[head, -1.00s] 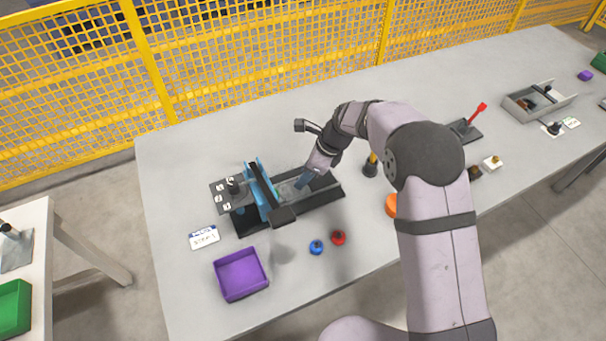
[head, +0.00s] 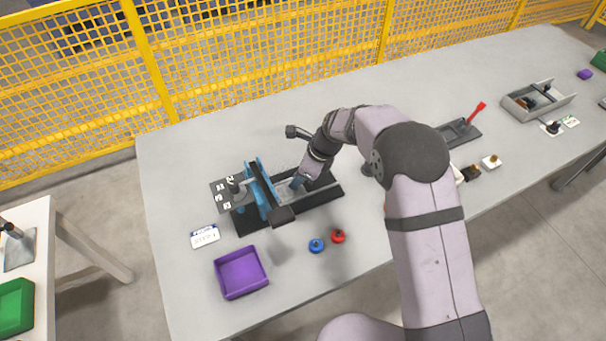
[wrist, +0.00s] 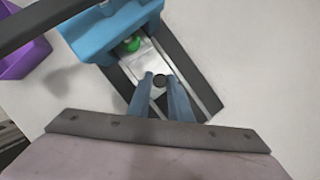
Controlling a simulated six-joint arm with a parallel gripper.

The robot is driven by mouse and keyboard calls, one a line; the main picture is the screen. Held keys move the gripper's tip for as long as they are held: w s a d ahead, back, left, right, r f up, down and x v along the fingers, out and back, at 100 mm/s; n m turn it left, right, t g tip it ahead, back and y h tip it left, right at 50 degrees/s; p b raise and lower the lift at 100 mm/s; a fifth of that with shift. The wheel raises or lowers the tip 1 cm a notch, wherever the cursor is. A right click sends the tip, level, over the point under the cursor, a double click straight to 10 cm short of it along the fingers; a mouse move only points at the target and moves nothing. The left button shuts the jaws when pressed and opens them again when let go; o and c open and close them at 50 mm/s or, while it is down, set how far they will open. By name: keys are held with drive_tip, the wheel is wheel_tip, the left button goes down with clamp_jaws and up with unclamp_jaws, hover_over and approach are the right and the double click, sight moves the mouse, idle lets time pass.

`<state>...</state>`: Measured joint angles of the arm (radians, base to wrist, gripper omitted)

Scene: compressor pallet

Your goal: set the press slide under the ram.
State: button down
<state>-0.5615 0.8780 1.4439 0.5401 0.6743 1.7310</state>
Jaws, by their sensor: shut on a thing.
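The press (head: 259,184) stands at the left of the table, with a blue frame and a dark crossbar on a black rail base. It also shows in the wrist view as a blue block (wrist: 112,30). The pale press slide (wrist: 140,62) lies between the dark rails, with a green piece (wrist: 132,44) at its end near the blue frame. My gripper (wrist: 161,80) is shut on a small dark knob (wrist: 160,81) on the slide; it also shows in the head view (head: 297,182). The ram itself is hidden under the crossbar.
A purple bin (head: 241,272), a blue knob piece (head: 316,246) and a red one (head: 338,236) stand in front of the press. A white label card (head: 205,236) lies left. A grey tray (head: 538,101) stands far right. The table behind the press is clear.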

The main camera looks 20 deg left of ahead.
drive_tip(key=shift+s+a, duration=0.75)
drive_tip(key=shift+s, duration=0.05)
drive_tip(key=c, duration=1.6)
unclamp_jaws()
drive_tip(key=shift+c, duration=0.2)
drive_tip(key=shift+w+d+r, duration=0.1)
drive_tip(key=shift+r, duration=0.05)
drive_tip(key=b+v, duration=0.1)
drive_tip(key=v, duration=0.6)
